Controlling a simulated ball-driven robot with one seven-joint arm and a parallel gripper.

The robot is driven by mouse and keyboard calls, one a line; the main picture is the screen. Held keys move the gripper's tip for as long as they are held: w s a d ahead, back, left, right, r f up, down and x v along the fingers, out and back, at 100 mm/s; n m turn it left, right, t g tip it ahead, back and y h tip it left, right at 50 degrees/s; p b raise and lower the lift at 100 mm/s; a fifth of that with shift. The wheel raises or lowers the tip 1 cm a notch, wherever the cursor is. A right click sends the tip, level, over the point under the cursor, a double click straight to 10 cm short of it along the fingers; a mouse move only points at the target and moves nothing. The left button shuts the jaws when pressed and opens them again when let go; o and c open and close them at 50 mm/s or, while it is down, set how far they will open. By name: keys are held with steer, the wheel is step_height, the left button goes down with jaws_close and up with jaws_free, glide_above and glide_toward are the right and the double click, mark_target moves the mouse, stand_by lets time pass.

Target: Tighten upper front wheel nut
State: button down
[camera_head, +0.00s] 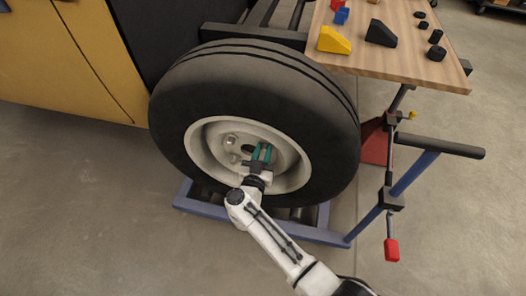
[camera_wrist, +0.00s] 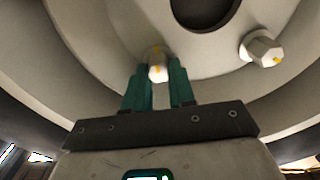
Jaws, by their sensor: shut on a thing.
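The wheel has a black tyre (camera_head: 200,95) and a pale rim (camera_head: 205,150); it stands upright in front of me. My gripper (camera_head: 262,152) reaches into the rim with its teal fingers. In the wrist view, the fingers (camera_wrist: 156,75) are shut on a pale wheel nut (camera_wrist: 157,66) with an orange mark, one finger on each side. Part of this nut is hidden by the fingers. A second pale nut (camera_wrist: 262,48) with a yellow mark sits to the right, apart from my gripper. Another nut (camera_head: 231,139) shows left of my fingers in the head view.
The wheel rests at a low blue frame (camera_head: 335,239). A wooden table (camera_head: 400,60) with coloured blocks stands at the upper right, close to the tyre. A blue stand with a black bar (camera_head: 440,147) is right of the wheel. The floor at left is clear.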

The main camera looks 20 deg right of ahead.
steer(key=shift+m, duration=0.3)
steer(key=shift+m+p, duration=0.3)
steer(key=shift+m, duration=0.6)
steer(key=m, duration=0.3)
steer(key=shift+s+d+m, duration=0.1)
steer(key=shift+m, duration=0.2)
steer(key=m+b, duration=0.1)
steer(key=m, duration=0.5)
steer(key=m+b, duration=0.1)
steer(key=m, duration=0.5)
steer(key=f+m+b, duration=0.1)
steer(key=m+b, duration=0.1)
steer(key=m, duration=0.4)
steer(key=shift+d, duration=0.15)
steer(key=shift+m, duration=0.4)
steer(key=c, duration=0.9)
jaws_free()
steer(key=shift+c, duration=0.2)
